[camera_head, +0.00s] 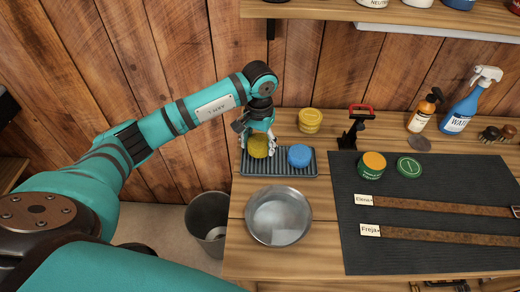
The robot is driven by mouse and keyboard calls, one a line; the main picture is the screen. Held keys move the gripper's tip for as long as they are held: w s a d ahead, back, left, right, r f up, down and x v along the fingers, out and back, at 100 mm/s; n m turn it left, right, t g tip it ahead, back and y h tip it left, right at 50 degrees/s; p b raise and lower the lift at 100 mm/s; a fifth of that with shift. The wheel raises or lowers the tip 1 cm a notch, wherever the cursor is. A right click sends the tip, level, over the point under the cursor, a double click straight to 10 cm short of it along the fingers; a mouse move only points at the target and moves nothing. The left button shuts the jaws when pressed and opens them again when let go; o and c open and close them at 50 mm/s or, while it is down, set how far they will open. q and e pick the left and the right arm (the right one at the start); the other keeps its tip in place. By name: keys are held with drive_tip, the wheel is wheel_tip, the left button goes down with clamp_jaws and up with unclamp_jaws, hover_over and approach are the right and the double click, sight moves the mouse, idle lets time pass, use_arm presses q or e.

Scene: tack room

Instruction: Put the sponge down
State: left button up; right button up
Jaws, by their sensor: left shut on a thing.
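My left gripper (258,145) comes in from the left and points down over the left part of a dark ridged tray (278,168). It is shut on a round yellow sponge (258,150), partly hidden by the fingers. The sponge is at or just above the tray; I cannot tell whether it touches. A round blue sponge (300,155) lies on the tray to the right of it. My right gripper is not in view.
Yellow round sponges (310,120) are stacked behind the tray. A metal bowl (278,216) stands in front of it. A dark mat (430,255) at right holds two labelled leather straps (440,206) and an open green tin (372,165). A bin (207,222) stands left of the bench.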

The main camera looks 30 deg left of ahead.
sight(259, 153)
use_arm(q)
drive_tip(key=shift+f, duration=0.35)
wheel_tip(259, 153, down, 4)
drive_tip(key=shift+w+a+r+p, duration=0.1)
drive_tip(key=shift+r+p, duration=0.1)
drive_tip(key=shift+p, duration=0.35)
drive_tip(key=shift+f+b, duration=0.2)
drive_tip(key=shift+b, duration=0.15)
drive_tip(key=o, duration=0.6)
drive_tip(key=shift+r, duration=0.1)
drive_tip(key=shift+o, duration=1.3)
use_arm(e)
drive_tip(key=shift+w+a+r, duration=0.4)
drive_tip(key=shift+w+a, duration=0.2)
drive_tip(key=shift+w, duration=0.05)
